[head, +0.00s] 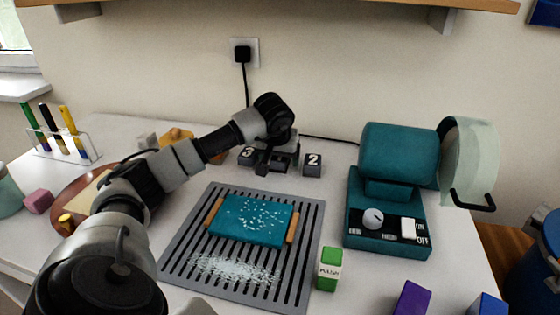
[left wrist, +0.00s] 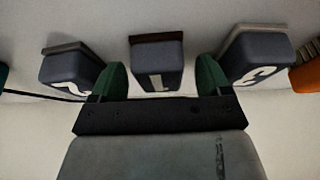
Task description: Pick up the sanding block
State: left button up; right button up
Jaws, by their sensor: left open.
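Three dark grey numbered blocks stand in a row near the wall; which one is the sanding block the pictures do not say. Block 3 (head: 247,156) and block 2 (head: 312,164) flank my left gripper (head: 274,168) in the head view. In the left wrist view, the middle block (left wrist: 157,68), apparently marked 1 and with a brown layer on one end, lies between the open green-padded fingers, with small gaps at both sides. Block 2 (left wrist: 70,75) and block 3 (left wrist: 255,62) are outside the fingers. My gripper mostly hides the middle block in the head view. My right gripper is not visible.
A teal slab (head: 250,218) with white specks lies on a slotted grey mat (head: 180,262), with white powder in front. A teal machine (head: 385,210) stands right, a green block (head: 329,268) nearer. A tube rack (head: 75,150) is left. A shelf (head: 300,8) overhangs.

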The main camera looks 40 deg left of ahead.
pick_arm(q)
jog(key=c, duration=1)
jog(key=shift+r, duration=0.6)
jog(key=r, duration=0.2)
jog(key=d+r, duration=0.1)
jog(key=shift+d+r, duration=0.2)
jog(key=shift+r, duration=0.2)
jog(key=d+r, duration=0.2)
jog(key=d, duration=0.1)
jog(key=d+r, duration=0.2)
jog(key=d, duration=0.2)
jog(key=d+r, duration=0.2)
jog(key=d, duration=0.1)
jog(key=shift+s+d, duration=0.15)
jog(key=shift+s, duration=0.05)
jog(key=o, duration=0.4)
jog(key=shift+c, duration=0.2)
jog(key=shift+p, duration=0.35)
jog(key=c, duration=0.3)
